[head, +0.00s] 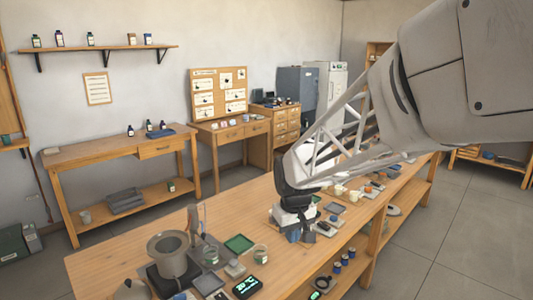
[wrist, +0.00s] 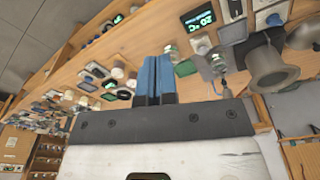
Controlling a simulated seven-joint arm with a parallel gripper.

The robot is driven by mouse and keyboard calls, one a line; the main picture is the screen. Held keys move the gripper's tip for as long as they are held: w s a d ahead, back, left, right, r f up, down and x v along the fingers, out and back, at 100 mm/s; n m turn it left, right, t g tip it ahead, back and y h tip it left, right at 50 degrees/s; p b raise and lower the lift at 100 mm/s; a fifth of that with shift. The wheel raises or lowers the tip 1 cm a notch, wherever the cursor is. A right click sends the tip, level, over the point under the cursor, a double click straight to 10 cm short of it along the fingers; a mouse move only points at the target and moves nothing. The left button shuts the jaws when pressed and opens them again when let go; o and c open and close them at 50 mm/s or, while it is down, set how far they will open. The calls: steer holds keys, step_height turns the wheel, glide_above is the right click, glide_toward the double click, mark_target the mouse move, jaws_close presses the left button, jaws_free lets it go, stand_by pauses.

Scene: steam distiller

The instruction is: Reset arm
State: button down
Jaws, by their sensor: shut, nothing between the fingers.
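My gripper (head: 300,236) is over the wooden workbench (head: 110,262) in the head view, hanging from my arm, which comes in from the upper right. In the wrist view, the blue fingers of my gripper (wrist: 156,75) are together with nothing between them. Beyond the fingertips is the bench top with small items. In the head view the fingers are small and dark, and my arm hides part of the bench behind them.
A grey distiller pot (head: 172,255) stands at the bench's left part; it also shows in the wrist view (wrist: 268,70). Near it are a green tray (head: 239,244), a jar (head: 261,254) and a digital display (head: 246,287). Several small containers crowd the bench's right part.

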steer(key=s+d+r+m, duration=0.1)
steer(key=s+d, duration=0.3)
steer(key=s, duration=0.5)
steer(key=s+d+r+m+t, duration=0.1)
steer(key=s+d, duration=0.3)
steer(key=s, duration=0.5)
steer(key=s+d+r+m, duration=0.1)
steer(key=s+d+m, duration=0.2)
steer(key=s, duration=0.6)
steer(key=shift+d+r, duration=0.4)
steer(key=shift+d, duration=0.1)
